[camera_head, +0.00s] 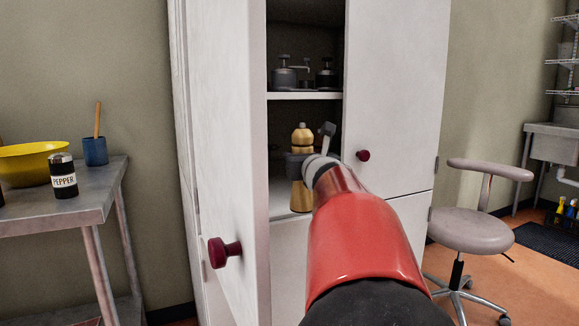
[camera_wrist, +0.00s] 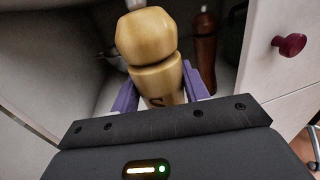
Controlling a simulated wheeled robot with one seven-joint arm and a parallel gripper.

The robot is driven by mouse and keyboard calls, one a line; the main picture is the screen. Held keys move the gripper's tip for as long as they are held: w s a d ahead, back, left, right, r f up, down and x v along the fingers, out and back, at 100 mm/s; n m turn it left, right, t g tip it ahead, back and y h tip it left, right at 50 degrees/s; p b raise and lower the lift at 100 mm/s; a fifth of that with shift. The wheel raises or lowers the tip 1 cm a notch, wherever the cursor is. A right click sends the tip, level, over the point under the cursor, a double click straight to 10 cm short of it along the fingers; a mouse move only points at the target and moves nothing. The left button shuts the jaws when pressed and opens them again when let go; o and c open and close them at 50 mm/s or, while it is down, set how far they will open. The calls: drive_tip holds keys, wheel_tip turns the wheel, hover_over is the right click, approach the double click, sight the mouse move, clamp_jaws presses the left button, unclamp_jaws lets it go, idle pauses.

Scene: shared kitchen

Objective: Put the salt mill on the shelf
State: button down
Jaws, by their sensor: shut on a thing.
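The salt mill (camera_head: 302,137) is pale wood with a rounded top. It is upright in the head view, in the opening of the white cabinet, and its lower part (camera_head: 301,196) shows below my gripper. My gripper (camera_head: 300,165) is shut around the mill's body. In the wrist view the mill (camera_wrist: 150,45) stands between my two purple fingers (camera_wrist: 158,92), with part of a dark letter visible on it. The upper shelf (camera_head: 303,95) is a white board above the mill. A lower shelf surface (camera_head: 281,200) is behind and below it. Whether the mill's base touches that surface cannot be told.
The left cabinet door (camera_head: 222,150) stands open beside my arm; the right door (camera_head: 395,95) is beside the opening. Dark grinders (camera_head: 285,75) stand on the upper shelf. A brown bottle (camera_wrist: 204,40) stands deeper inside. A metal table (camera_head: 60,210) is left, a stool (camera_head: 470,228) right.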

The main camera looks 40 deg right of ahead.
drive_tip(key=f+p+x, duration=0.1)
drive_tip(key=f+x, duration=0.2)
drive_tip(key=x, duration=1.1)
drive_tip(key=shift+w+d+f, duration=0.15)
drive_tip(key=shift+w+f, duration=0.1)
drive_tip(key=shift+w, duration=0.05)
drive_tip(key=shift+f, duration=0.1)
drive_tip(key=c, duration=0.7)
unclamp_jaws()
drive_tip(key=shift+s, duration=0.1)
drive_tip(key=b+v, duration=0.2)
drive_tip(key=v, duration=0.9)
drive_tip(key=shift+s+a+b, duration=0.25)
drive_tip(key=shift+s+b, duration=0.1)
drive_tip(key=shift+s, duration=0.1)
